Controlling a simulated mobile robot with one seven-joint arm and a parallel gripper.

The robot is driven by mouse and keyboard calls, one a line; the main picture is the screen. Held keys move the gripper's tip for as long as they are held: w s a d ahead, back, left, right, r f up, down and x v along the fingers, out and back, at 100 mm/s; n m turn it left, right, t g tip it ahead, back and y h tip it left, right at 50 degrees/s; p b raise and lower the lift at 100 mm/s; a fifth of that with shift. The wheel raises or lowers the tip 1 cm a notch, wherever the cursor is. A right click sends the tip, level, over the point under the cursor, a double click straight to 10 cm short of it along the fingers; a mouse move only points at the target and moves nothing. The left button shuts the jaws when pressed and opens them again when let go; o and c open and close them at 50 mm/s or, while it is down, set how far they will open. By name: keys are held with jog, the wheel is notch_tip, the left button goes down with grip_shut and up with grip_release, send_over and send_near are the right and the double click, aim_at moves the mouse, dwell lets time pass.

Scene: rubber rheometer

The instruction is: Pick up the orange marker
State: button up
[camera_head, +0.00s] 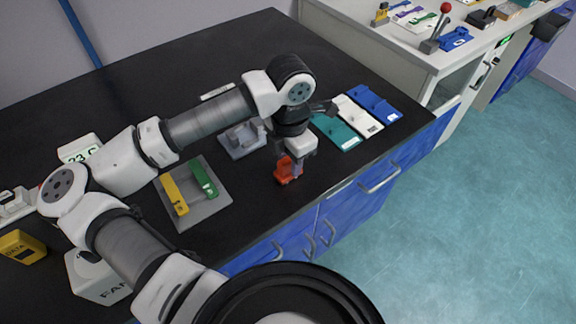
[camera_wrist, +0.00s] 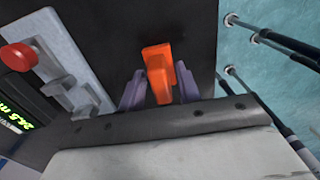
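The orange marker (camera_head: 284,170) is on or just above the black bench top near its front edge, below my gripper (camera_head: 296,170). In the wrist view the marker (camera_wrist: 158,68) shows as an orange block with a raised part, between the two purple fingers of my gripper (camera_wrist: 160,88). One finger is on each side, with narrow gaps visible, so the gripper looks open around it. The lower part of the marker is partly hidden by the fingers in the head view.
A grey tray (camera_head: 213,208) with a yellow piece (camera_head: 174,194) and a green piece (camera_head: 203,178) lies to the left. A grey fixture (camera_head: 241,140) stands behind. Teal (camera_head: 337,133), white (camera_head: 358,116) and blue (camera_head: 376,102) plates lie to the right. The bench's front edge is close.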

grip_shut()
jog(key=shift+r, duration=0.15)
notch_tip(320, 180, up, 20)
jog(key=b, duration=0.2)
dwell(0.3)
